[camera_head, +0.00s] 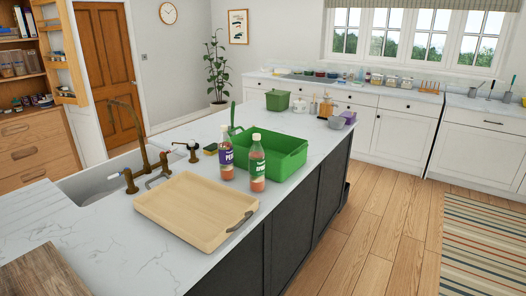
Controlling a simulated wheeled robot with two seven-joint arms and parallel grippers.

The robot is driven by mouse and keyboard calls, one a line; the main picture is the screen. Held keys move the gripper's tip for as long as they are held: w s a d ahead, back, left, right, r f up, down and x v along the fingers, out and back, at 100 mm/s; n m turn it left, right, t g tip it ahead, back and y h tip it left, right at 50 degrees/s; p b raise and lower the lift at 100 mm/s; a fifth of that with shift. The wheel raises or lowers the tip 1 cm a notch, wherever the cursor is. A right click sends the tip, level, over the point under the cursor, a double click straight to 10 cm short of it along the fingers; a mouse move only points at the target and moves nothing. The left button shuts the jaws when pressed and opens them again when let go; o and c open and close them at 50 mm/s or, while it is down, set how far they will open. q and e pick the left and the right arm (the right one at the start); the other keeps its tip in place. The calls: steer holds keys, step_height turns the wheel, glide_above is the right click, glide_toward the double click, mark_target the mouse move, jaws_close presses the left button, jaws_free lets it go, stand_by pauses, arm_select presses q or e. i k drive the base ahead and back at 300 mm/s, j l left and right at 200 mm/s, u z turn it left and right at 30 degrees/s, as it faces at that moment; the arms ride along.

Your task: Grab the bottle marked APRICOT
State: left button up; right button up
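Two bottles with white caps and orange-red contents stand upright side by side on the white island counter. The left bottle (227,158) has a purple label with white letters that seem to start with P. The right bottle (257,166) has a green label with white lettering. The lettering on both is too small and angled to read in full, so I cannot tell for sure which is marked APRICOT. Neither of my grippers shows in the head view.
A green tub (290,163) stands right behind the bottles. A wooden tray (185,222) with a dark handle lies in front of them. A sink (95,185) with a brass tap (137,150) is to the left. A green box (277,100) and small jars stand farther back.

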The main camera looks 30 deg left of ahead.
mark_target(256, 153)
steer(key=i+z, duration=0.2)
steer(key=i, duration=0.65)
steer(key=i+j+z, duration=0.15)
steer(key=i, duration=0.65)
steer(key=i+l, duration=0.1)
steer(key=i, duration=0.35)
steer(key=i+l, duration=0.1)
steer(key=i, duration=0.35)
steer(key=i+l+u, duration=0.1)
steer(key=i, duration=0.3)
steer(key=u, duration=1.85)
